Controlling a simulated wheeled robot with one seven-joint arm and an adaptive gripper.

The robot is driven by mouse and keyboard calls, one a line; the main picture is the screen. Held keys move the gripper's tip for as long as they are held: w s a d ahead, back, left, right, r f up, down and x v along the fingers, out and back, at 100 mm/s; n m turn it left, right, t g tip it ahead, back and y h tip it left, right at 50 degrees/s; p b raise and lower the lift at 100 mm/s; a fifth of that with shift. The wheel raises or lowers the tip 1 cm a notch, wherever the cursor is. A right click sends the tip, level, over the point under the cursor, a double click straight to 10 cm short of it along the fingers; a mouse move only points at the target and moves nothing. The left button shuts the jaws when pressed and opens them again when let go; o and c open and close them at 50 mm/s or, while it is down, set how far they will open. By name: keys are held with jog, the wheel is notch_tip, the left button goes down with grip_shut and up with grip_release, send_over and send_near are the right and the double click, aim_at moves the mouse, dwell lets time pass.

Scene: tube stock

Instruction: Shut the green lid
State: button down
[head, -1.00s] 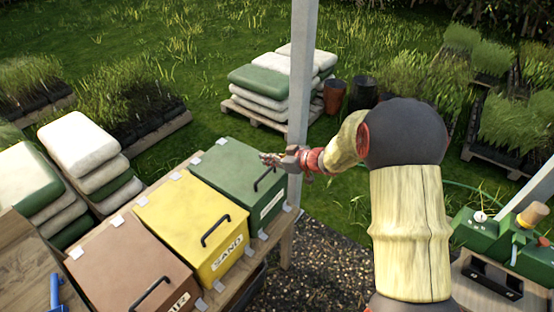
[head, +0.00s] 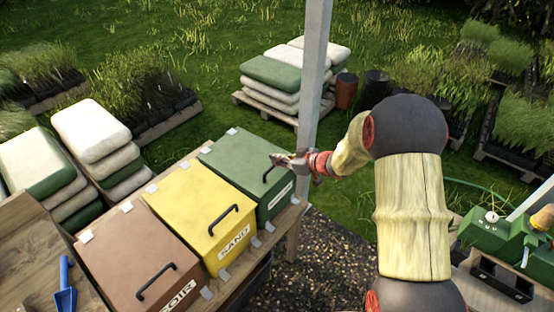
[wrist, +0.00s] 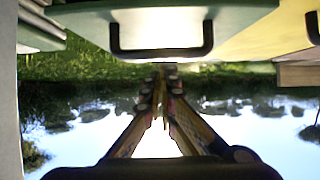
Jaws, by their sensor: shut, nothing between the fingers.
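The green lid (head: 237,160) tops the far box in a row of three. It looks flat and down on its box, like its neighbours. Its black handle (head: 268,174) is near the front edge. My gripper (head: 276,159) is shut and empty, with its tips at the handle in the head view; I cannot tell there if they touch. In the wrist view, which is upside down, the green lid (wrist: 245,16) and the handle (wrist: 160,53) lie just ahead of the shut fingertips (wrist: 164,70), with a small gap visible.
A yellow box (head: 190,205) labelled SAND and a brown box (head: 130,250) stand beside it on a wooden bench. A grey post (head: 312,70) rises close behind my gripper. Stacked sacks (head: 270,72) lie beyond. A blue scoop (head: 65,295) lies at lower left.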

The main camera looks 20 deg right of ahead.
aim_at(279, 174)
jog(key=shift+s+d+f+b, duration=0.1)
jog(key=shift+f+b, duration=0.55)
jog(key=shift+b, duration=0.4)
jog(key=shift+s+d+f+b, duration=0.1)
jog(key=shift+f+b, duration=0.5)
jog(key=shift+b, duration=0.45)
jog(key=shift+s+f+b, duration=0.1)
jog(key=shift+s+b, duration=0.05)
jog(key=shift+b, duration=0.3)
jog(key=shift+s+f, duration=0.1)
jog(key=shift+f, duration=0.05)
jog(key=shift+r, duration=0.25)
jog(key=s+d+r, duration=0.4)
jog(key=s+r, duration=0.2)
jog(key=r, duration=0.2)
jog(key=shift+s+d+r, duration=0.15)
jog(key=shift+d+r, duration=0.2)
